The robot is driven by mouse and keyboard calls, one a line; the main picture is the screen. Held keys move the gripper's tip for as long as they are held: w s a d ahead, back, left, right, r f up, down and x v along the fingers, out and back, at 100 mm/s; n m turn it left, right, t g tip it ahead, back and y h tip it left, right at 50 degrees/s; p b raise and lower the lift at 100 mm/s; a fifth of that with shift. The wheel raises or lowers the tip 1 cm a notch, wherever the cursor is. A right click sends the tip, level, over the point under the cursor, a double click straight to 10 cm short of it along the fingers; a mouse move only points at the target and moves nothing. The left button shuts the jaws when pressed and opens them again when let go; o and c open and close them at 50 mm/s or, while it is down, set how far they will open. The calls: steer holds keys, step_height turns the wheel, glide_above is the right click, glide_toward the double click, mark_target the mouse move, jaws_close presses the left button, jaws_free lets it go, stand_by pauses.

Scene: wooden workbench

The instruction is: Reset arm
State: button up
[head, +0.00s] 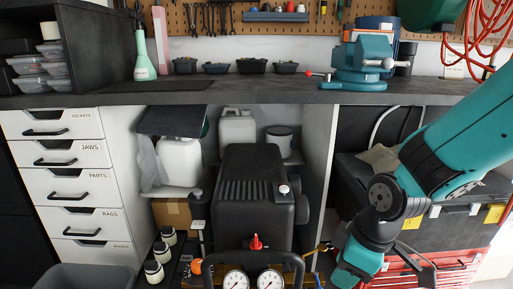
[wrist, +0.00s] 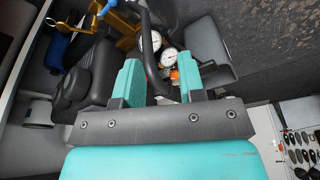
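My teal arm (head: 460,150) comes in from the right in the head view and bends down in front of the bench. Its wrist end (head: 359,262) is low, to the right of the black compressor (head: 252,185). My gripper (wrist: 160,74) shows in the wrist view with its two teal fingers well apart. It is open, and I see nothing held. The compressor's dark curved handle (wrist: 151,62) and round gauges (wrist: 168,57) appear between and beyond the fingers; I cannot tell how far off they are. The fingertips are not clear in the head view.
The dark bench top (head: 250,95) carries a teal vise (head: 362,62), small bins and a pale green bottle (head: 144,62). White drawers (head: 65,165) stand at the left. A red tool chest (head: 455,265) and dark cases are behind my arm. Red hoses (head: 490,25) hang at upper right.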

steer(key=s+a+r+m+g+y, duration=0.15)
steer(key=s+r+m, duration=0.35)
steer(key=s+r, duration=0.85)
step_height(320, 180, up, 26)
steer(key=p, duration=2.7)
steer(key=shift+w+a+r+p, duration=0.15)
steer(key=shift+p, duration=0.25)
